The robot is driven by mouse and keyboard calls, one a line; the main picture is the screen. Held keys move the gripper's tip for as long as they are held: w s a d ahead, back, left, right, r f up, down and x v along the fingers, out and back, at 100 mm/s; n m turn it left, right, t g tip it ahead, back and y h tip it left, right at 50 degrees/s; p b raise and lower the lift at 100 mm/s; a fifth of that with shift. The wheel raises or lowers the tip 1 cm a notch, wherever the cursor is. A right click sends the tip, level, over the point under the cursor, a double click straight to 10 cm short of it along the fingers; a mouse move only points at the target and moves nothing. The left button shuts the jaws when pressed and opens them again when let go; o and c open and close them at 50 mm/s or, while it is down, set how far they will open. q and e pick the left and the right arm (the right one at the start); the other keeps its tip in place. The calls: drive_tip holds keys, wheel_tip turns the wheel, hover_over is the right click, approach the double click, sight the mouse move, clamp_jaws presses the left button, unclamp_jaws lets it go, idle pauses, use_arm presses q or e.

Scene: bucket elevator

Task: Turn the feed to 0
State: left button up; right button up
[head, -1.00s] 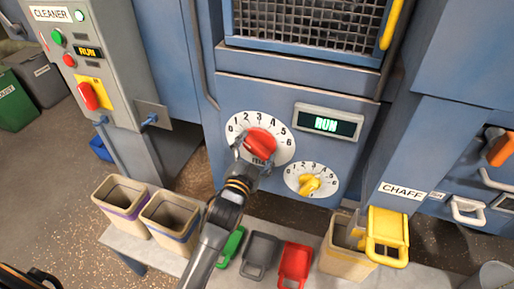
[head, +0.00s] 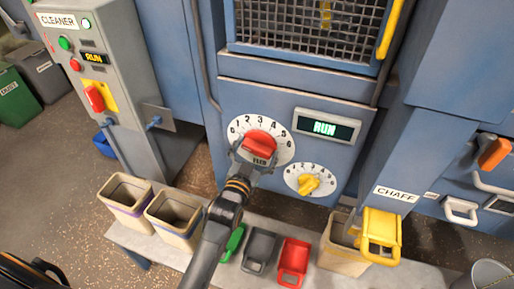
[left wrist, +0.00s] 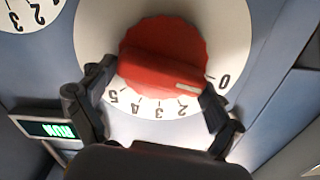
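The large red knob (head: 260,143) sits on a white dial (head: 284,128) numbered from 0 upward, on the blue machine front. A label below it is partly hidden by my gripper. My left gripper (head: 254,156) comes from below with a finger on each side of the knob. In the left wrist view, the left gripper (left wrist: 155,88) has its fingers at opposite edges of the red knob (left wrist: 163,55), closed about it. The knob's white mark points toward the right finger, between the 2 and the 0; that finger hides the 1. My right gripper is not in view.
A smaller yellow knob (head: 309,184) is close at the lower right. A display (head: 325,126) reads RUN. The cleaner control box (head: 95,80) stands left.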

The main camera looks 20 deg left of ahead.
use_arm(q)
drive_tip(key=shift+s, duration=0.1)
idle(0.3)
drive_tip(key=s, duration=1.1)
drive_tip(key=shift+s+a, duration=0.2)
drive_tip(key=shift+s, duration=0.2)
